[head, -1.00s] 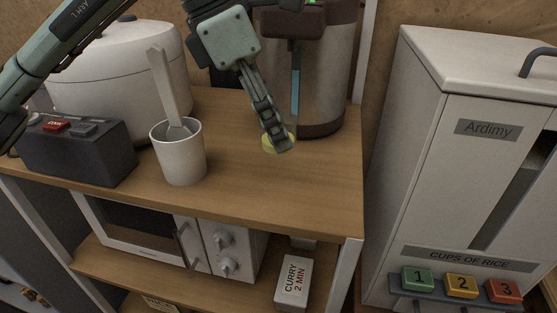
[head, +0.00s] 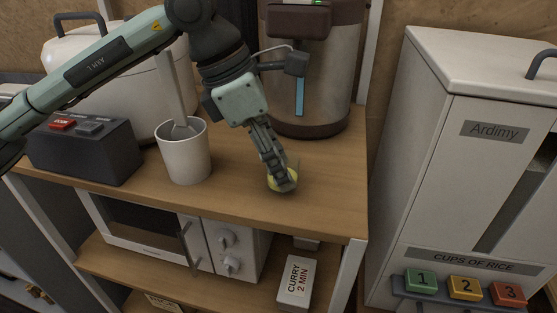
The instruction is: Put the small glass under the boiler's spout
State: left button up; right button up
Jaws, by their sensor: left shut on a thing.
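My left gripper (head: 279,182) reaches down over the wooden shelf top and is shut on the small glass (head: 291,180). The glass is mostly hidden by the fingers; a yellowish patch and a clear rim show around them. It is at or just above the wood, I cannot tell which, near the front edge. The boiler (head: 335,85), a brown and steel cylinder with a blue level strip, stands behind it. A dark piece that looks like its spout (head: 295,64) juts out beside my wrist. The glass is in front of the boiler, clear of its base. My right gripper is not in view.
A white cup (head: 184,157) with a paddle stands left of the gripper. A dark box with a red button (head: 82,150) and a white rice cooker (head: 105,60) are farther left. A rice dispenser (head: 470,140) stands right. Wood right of the glass is clear.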

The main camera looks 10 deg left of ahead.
pick_arm(q)
jog(key=o, duration=1.2)
jog(key=v, duration=1.2)
jog(key=shift+r, duration=0.15)
